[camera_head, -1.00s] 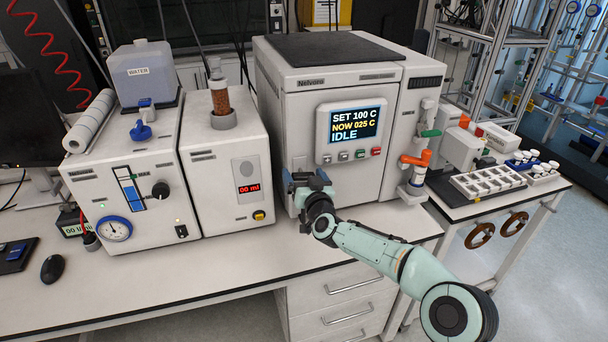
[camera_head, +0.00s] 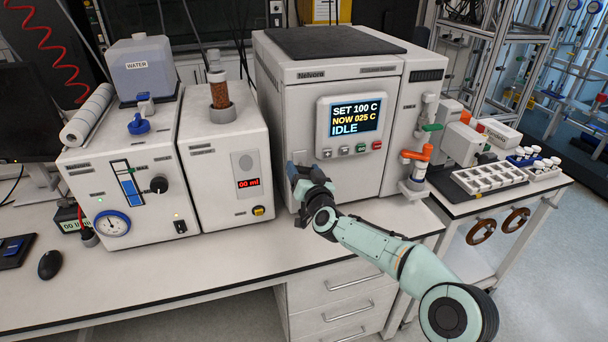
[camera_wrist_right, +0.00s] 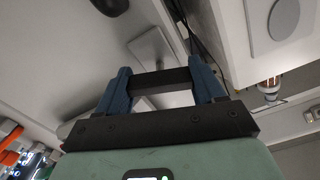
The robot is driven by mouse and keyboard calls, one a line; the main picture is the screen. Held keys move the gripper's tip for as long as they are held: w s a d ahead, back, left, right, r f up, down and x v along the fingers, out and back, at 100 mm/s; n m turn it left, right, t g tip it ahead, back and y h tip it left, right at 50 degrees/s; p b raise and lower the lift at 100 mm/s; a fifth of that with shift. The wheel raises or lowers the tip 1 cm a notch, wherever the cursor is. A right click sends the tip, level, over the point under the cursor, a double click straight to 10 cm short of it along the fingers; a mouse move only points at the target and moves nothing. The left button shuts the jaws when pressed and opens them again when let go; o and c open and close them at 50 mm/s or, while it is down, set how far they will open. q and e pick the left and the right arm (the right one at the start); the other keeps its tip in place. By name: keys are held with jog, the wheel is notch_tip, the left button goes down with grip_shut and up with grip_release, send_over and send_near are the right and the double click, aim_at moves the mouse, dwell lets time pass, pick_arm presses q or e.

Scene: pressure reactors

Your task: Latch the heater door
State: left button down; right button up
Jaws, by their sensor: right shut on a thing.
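The heater is the white cabinet marked Nelvoro, and its door (camera_head: 350,173) looks flush in the front. The door carries a display reading SET 100 C, NOW 025 C, IDLE. My right gripper (camera_head: 305,175) is at the lower left of the door and hides the spot it holds. In the right wrist view, the blue fingers of my right gripper (camera_wrist_right: 161,85) close on the two ends of a short dark bar (camera_wrist_right: 160,80), which looks like the door's latch handle. I cannot tell whether the latch is engaged. My left gripper is not in view.
A white pump unit (camera_head: 222,160) with a red readout stands close left of the gripper. An orange-handled valve (camera_head: 417,155) is on the heater's right side. A vial rack (camera_head: 490,179) sits on the side table. The desk front (camera_head: 200,275) is clear.

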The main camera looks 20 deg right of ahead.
jog(key=m+b, duration=0.2)
jog(key=m, duration=0.1)
jog(key=shift+f+m+b, duration=0.1)
jog(key=shift+m+b, duration=0.25)
jog(key=shift+m, duration=0.45)
jog(key=m+b, duration=0.3)
jog(key=m, duration=0.1)
jog(key=shift+m, duration=0.3)
pick_arm(q)
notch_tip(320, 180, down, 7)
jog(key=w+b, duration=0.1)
jog(key=b, duration=0.1)
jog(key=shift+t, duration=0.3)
pick_arm(e)
jog(key=m, duration=0.4)
jog(key=shift+m, duration=0.4)
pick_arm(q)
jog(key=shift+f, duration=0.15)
pick_arm(e)
jog(key=o, duration=1)
jog(key=shift+o, duration=0.2)
